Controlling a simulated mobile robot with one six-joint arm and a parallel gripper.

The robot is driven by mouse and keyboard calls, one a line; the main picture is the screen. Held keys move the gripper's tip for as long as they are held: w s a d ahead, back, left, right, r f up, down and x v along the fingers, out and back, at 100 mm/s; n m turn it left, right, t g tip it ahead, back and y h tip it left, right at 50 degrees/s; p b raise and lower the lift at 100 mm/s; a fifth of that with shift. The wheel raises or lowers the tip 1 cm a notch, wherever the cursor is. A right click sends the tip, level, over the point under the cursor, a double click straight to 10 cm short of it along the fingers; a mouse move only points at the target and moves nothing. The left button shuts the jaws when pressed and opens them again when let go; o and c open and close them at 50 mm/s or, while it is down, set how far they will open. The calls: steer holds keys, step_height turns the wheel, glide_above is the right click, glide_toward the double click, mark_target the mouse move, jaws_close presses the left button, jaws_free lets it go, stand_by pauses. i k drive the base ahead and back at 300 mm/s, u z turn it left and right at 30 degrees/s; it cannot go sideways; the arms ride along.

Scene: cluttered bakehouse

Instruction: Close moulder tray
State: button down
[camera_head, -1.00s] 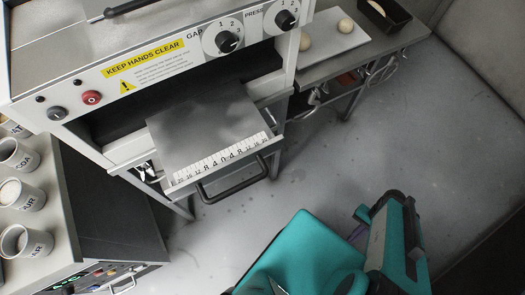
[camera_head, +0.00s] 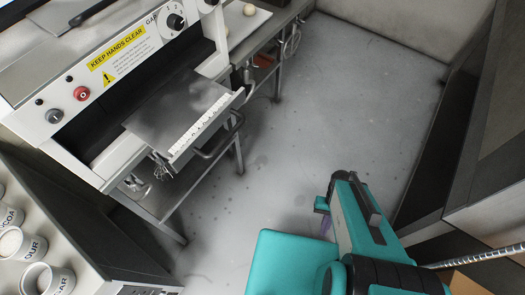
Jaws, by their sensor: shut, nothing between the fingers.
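The moulder (camera_head: 110,70) is a white and grey machine with a yellow warning label, at the upper left. Its grey moulder tray (camera_head: 172,106) juts out of the dark front opening. A white scale runs along the tray's front edge, and a black bar handle (camera_head: 222,138) sits on its front. Nothing lies on the tray. My teal arm shows at the lower right, apart from the tray and handle, with floor between them. My gripper's fingers cannot be made out in this view.
A side bench (camera_head: 268,42) with a dough ball (camera_head: 249,9) stands behind the moulder. Labelled pots, including a cocoa pot (camera_head: 10,215), stand at the lower left. Grey floor (camera_head: 330,110) is clear right of the tray. A dark cabinet (camera_head: 485,150) borders the right.

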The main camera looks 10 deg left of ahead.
mark_target(176, 121)
steer(key=k, duration=1.5)
steer(key=u, duration=4.3)
steer(key=i, duration=0.1)
steer(key=z, duration=2.5)
steer(key=i, duration=0.5)
